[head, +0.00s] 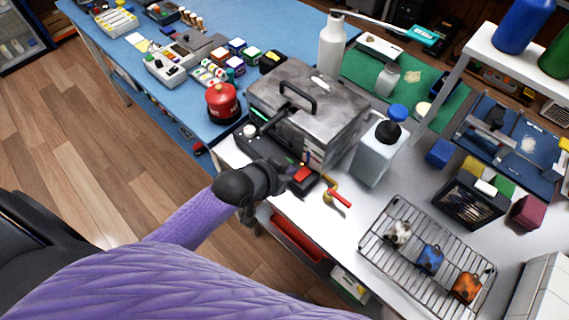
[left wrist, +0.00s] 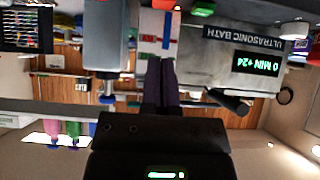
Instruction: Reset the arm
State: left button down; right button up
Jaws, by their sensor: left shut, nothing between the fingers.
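My left arm, in a purple sleeve, comes in from the left in the head view, and its black gripper (head: 284,177) is beside the front of the grey ultrasonic bath (head: 322,98). In the left wrist view, which is upside down, the dark fingers (left wrist: 160,80) are together with nothing between them. The ultrasonic bath (left wrist: 235,60) shows there with a lit display. In the head view the bath's lid is shut, with a black handle on top. I cannot tell if the gripper touches the bath's front panel, with its red part (head: 303,173). My right gripper is not in view.
A dispenser bottle with a blue top (head: 372,153) stands right of the bath. A red-handled valve (head: 338,196) juts out in front. A wire rack (head: 385,262) holds three small items at the lower right. A red canister (head: 222,103) stands left of the bath.

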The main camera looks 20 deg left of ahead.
pick_arm(q)
jog(key=shift+s+a+r, duration=0.2)
jog(key=shift+s+r, duration=0.25)
jog(key=shift+s, duration=0.1)
jog(key=s+a+f+n+g+y+b, duration=0.15)
jog(key=s+f, duration=0.35)
jog(key=f, duration=0.5)
jog(key=s+a+f+g+y+b, duration=0.1)
jog(key=s+a+f+g+b, duration=0.3)
jog(key=f, duration=0.6)
jog(key=s+f+g, duration=0.1)
jog(key=s+f, duration=0.2)
jog(key=s, duration=0.4)
jog(key=s+d+f+g, duration=0.1)
jog(key=s+f, duration=0.3)
jog(key=s, duration=0.4)
jog(key=s+f+g+y, duration=0.1)
jog(key=s+f, duration=0.3)
jog(key=s, duration=0.4)
jog(key=shift+d+f, duration=0.2)
